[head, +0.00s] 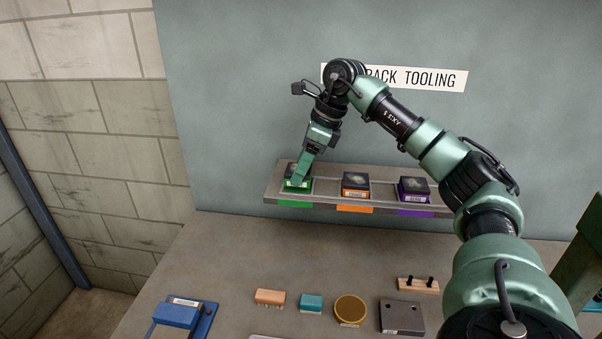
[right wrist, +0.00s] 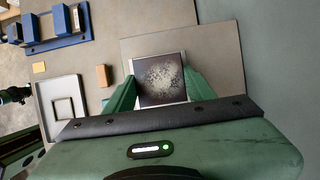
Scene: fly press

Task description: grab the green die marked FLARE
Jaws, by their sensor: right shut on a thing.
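The green die (head: 297,187) has a dark top and a small pale label on its front, too small to read. It sits at the left end of the rack shelf, above a green tag. My right gripper (head: 297,182) reaches down on it from above and is shut on it. In the right wrist view the die's dark, speckled top (right wrist: 161,80) lies between the two green fingers of the gripper (right wrist: 160,88). The fingers partly hide the die in the head view. My left gripper is not recognisable in either view.
An orange die (head: 355,186) and a purple die (head: 414,190) stand to the right on the same shelf (head: 386,198). Below, the bench holds a wooden block (head: 270,297), a teal block (head: 311,303), a round brass piece (head: 350,309), a grey plate (head: 402,317) and a blue fixture (head: 178,315).

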